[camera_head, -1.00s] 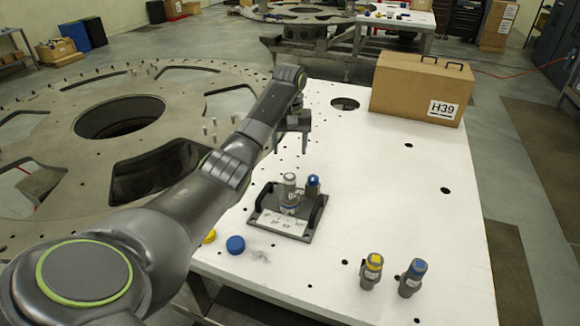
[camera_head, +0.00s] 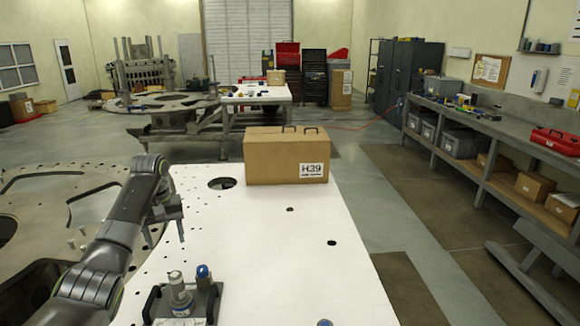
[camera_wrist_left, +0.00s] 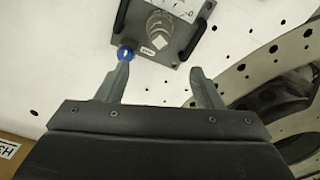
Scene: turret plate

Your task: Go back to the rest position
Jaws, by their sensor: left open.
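My left gripper (camera_head: 166,222) is on the left of the head view, over the white table's (camera_head: 290,262) left part. In the left wrist view its two fingers (camera_wrist_left: 162,85) are apart with nothing between them. A dark tray with black handles (camera_head: 152,304) stands on the table, nearer than the gripper. In the left wrist view the tray (camera_wrist_left: 185,50) lies beyond the fingertips, and the blue cap (camera_wrist_left: 125,54) shows by the left finger. My right gripper is not in view.
A cardboard box marked H39 (camera_head: 287,160) stands at the table's far edge. The large turret plate (camera_head: 35,180) lies to the left. A shelf bench (camera_head: 490,140) runs along the right. The table's middle is clear.

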